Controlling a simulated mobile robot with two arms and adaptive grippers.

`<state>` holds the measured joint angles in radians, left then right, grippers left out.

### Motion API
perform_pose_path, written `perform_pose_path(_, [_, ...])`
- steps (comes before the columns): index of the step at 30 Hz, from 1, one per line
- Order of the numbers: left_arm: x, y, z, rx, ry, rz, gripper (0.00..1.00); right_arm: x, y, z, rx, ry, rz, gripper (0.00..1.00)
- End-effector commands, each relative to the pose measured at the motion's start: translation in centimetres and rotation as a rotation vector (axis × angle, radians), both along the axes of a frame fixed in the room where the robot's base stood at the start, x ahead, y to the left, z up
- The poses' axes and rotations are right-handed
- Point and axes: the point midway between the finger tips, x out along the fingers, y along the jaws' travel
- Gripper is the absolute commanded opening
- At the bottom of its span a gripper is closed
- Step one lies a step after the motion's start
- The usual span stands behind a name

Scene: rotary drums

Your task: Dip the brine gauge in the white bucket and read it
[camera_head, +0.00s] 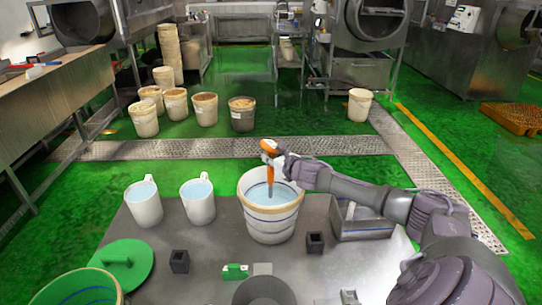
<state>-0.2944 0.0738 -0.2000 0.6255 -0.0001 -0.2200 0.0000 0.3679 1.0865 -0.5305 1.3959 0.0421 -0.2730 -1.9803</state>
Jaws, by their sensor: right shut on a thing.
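The white bucket (270,228) has dark bands and stands on the grey table, full of pale blue liquid. The brine gauge (268,175) has an orange body and a thin dark lower stem. It is close to upright, slightly tilted, over the middle of the bucket. The lower end of its stem seems to be in the liquid; how deep I cannot tell. My right gripper (275,158) is shut on the gauge near its top, above the bucket's rim. The gauge's reading is too small to see. My left gripper is not in view.
Two white jugs (144,208) with blue liquid stand left of the bucket. A metal tray (361,228) is at its right. Several tubs stand on the floor behind.

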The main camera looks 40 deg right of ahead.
Motion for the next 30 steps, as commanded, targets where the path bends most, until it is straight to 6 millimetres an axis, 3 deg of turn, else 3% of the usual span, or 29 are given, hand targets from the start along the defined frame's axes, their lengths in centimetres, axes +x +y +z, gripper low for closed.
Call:
perform_pose_path(1, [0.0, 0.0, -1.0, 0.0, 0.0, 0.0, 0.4, 0.0, 0.0, -1.2, 0.0, 0.0, 0.0, 0.0])
perform_pose_path(21, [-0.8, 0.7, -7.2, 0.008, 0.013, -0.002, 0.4, 0.0, 0.0, -9.2, 0.001, 0.001, 0.0, 0.0])
perform_pose_path(30, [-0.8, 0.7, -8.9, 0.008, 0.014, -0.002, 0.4, -0.1, 0.1, -11.9, 0.0, 0.008, 0.0, 0.0])
